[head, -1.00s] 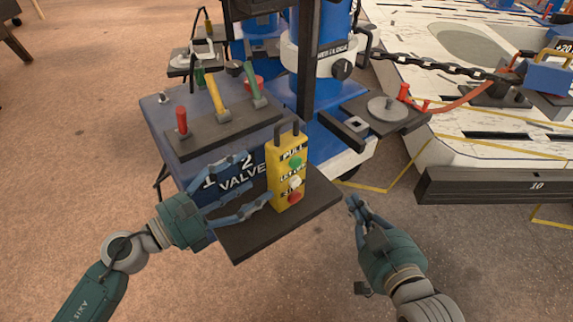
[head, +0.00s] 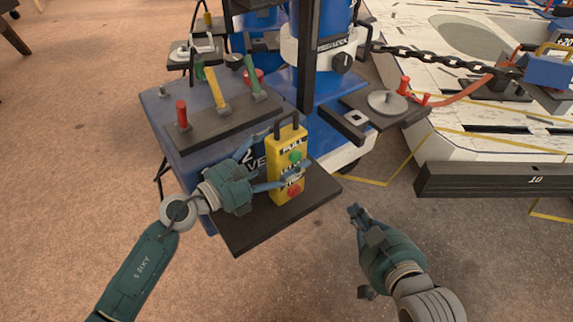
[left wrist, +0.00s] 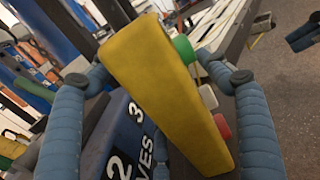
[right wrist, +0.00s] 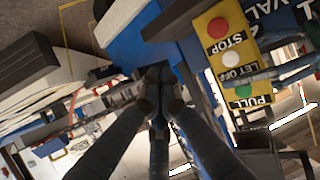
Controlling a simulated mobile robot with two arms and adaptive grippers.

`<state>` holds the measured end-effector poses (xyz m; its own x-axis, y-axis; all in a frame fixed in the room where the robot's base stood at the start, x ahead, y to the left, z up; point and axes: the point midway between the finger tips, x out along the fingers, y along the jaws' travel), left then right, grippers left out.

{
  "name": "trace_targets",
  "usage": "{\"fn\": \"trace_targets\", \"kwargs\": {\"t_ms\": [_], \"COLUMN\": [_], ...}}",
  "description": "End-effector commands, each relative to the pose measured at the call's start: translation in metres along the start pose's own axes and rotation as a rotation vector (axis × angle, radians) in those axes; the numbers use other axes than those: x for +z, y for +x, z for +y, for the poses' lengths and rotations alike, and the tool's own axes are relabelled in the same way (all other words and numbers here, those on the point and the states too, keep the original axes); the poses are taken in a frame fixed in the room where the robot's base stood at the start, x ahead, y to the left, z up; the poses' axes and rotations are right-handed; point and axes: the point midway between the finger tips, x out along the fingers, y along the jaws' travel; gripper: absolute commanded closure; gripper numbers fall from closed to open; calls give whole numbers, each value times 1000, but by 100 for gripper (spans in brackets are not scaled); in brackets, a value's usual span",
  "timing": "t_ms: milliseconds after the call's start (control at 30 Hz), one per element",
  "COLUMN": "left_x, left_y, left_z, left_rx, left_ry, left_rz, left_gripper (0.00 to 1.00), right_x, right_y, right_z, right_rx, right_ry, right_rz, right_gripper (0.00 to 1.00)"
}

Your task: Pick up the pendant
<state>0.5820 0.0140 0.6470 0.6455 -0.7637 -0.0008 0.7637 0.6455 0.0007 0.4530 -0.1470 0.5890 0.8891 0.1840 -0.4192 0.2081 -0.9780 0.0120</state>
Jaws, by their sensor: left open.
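The pendant (head: 286,150) is a yellow box with green, white and red buttons and a dark top handle. It stands upright on a dark shelf (head: 250,228) at the front of the blue machine. My left gripper (head: 282,160) is open around it, one finger crossing its front and the other passing behind. In the left wrist view the pendant (left wrist: 165,95) lies between the two spread fingers; contact is not clear. My right gripper (head: 357,212) is shut and empty, to the right of the shelf. In the right wrist view its fingertips (right wrist: 158,85) meet, with the pendant (right wrist: 232,55) beyond.
A lever panel (head: 222,122) with red, yellow and green levers sits behind the pendant. A dark post (head: 305,60) rises behind it. A chain (head: 440,65) and a dark beam (head: 490,182) are at the right. The floor in front is clear.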

Motion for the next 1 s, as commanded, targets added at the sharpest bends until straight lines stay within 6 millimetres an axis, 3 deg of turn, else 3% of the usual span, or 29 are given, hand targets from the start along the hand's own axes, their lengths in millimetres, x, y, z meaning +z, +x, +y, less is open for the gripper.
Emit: {"fn": "trace_targets", "kwargs": {"t_ms": [100,433,833,1000], "left_x": [0,0,5,12], "left_y": [0,-1,-1,0], "left_z": [0,0,0,1], "left_rx": [0,0,1,1], "left_ry": [0,-1,0,2], "left_rz": [0,0,-4,-4], "left_gripper": [26,91,91,91], "right_x": [0,0,2,25], "right_y": [0,0,-1,-7], "right_z": [0,0,0,5], "right_rx": [0,-1,0,9], "right_ry": [0,0,0,0], "right_rz": [-1,-1,-15,-113], "right_gripper": [100,100,100,100]}}
